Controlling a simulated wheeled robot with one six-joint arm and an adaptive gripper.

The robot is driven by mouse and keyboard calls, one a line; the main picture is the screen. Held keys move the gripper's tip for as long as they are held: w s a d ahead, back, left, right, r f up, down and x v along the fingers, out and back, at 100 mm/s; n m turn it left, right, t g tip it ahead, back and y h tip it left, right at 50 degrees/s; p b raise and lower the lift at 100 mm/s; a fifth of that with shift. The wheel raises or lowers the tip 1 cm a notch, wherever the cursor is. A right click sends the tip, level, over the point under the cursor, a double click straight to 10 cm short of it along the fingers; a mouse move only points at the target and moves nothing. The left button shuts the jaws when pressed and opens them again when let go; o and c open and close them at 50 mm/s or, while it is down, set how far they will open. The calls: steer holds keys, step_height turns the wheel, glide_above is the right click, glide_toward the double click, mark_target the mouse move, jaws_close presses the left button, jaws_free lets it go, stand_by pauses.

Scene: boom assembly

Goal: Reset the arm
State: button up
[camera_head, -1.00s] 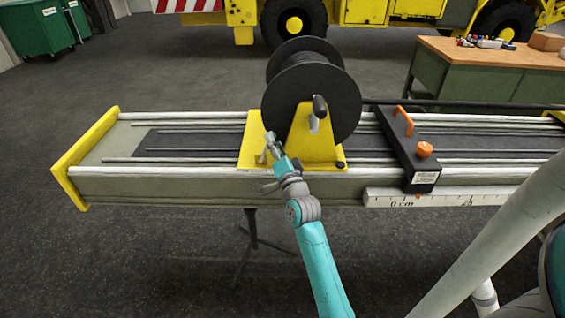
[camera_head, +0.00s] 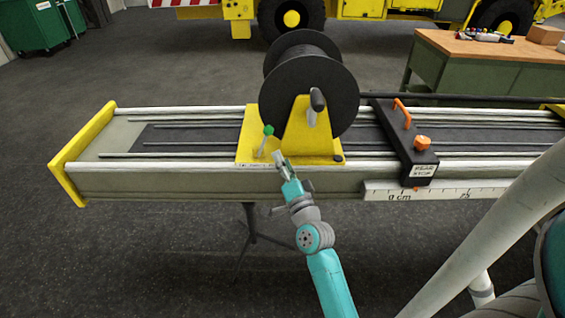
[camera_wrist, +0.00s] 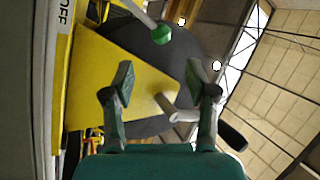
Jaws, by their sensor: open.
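My arm reaches up from the bottom of the head view, and my gripper (camera_head: 279,158) is in front of the yellow reel stand (camera_head: 312,130). In the wrist view my gripper (camera_wrist: 165,80) has its two fingers spread apart with nothing between them that it holds. A lever with a green knob (camera_head: 268,130) stands on the yellow base just left of and above the gripper. Its green knob (camera_wrist: 163,35) also shows in the wrist view, beyond the fingertips and apart from them. The black cable reel (camera_head: 312,85) sits on the stand.
The long boom (camera_head: 220,183) runs across the view. A black rear stop (camera_head: 405,145) with an orange handle and knob stands right of the reel, above a white scale (camera_head: 440,190). A workbench (camera_head: 490,50) is at the back right.

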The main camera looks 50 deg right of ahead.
stand_by(0.3)
steer(key=s+a+f+n+g+y, duration=0.15)
steer(key=s+a+f+n, duration=0.25)
steer(key=s+a+f, duration=0.45)
steer(key=s+a+f+n+y, duration=0.3)
steer(key=s+a, duration=0.2)
steer(key=a, duration=0.6)
steer(key=s+a+n+g+y, duration=0.1)
steer(key=s+a+n+y, duration=0.2)
steer(key=s, duration=0.7)
steer(key=s+a+r+n+g+y, duration=0.1)
steer(key=s+a+n+y, duration=0.2)
steer(key=s+a+n, duration=0.5)
steer(key=shift+a+f+v, duration=0.25)
steer(key=shift+v, duration=1.3)
steer(key=shift+y, duration=0.25)
